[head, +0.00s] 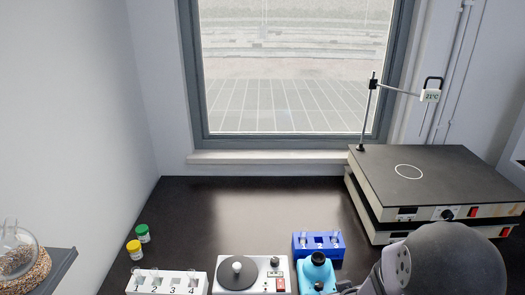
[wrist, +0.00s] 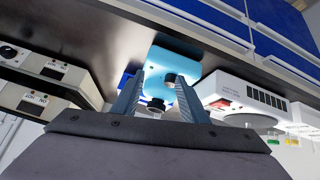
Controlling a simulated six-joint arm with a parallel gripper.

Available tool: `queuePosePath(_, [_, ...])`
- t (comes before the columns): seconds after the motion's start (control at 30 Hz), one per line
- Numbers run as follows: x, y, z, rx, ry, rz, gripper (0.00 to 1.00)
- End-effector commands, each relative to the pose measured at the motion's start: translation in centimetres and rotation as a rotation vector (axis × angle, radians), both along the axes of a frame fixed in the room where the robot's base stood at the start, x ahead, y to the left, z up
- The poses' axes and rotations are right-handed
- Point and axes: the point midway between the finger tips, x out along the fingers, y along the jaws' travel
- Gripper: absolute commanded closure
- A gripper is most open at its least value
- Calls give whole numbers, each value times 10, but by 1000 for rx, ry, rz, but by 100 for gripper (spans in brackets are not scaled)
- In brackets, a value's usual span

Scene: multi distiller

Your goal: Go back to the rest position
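My gripper (wrist: 160,76) shows in the wrist view with its two blue-grey fingers apart. I see nothing held between them. Behind the fingers is a light-blue device (wrist: 185,97) with dark round parts. In the head view this blue device (head: 317,274) stands at the bottom centre. My grey arm fills the lower right of the head view, close to the device; the fingertips cannot be made out clearly there.
A blue rack (head: 318,254) with vials stands behind the device. A white machine (head: 270,264) with a dark disc and a numbered white rack (head: 140,282) are left. Green-capped (head: 142,229) and yellow-capped (head: 133,247) vials stand further left. Stacked hotplates (head: 440,185) are right. The back-middle bench is clear.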

Motion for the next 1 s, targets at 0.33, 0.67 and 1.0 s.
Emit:
queuePosePath(0.33, [-91,18,13,18,398,-139,60])
queuePosePath(0.67, [-164,45,34,70,658,-194,60])
queuePosePath(1.0, [-177,50,38,77,700,-199,60])
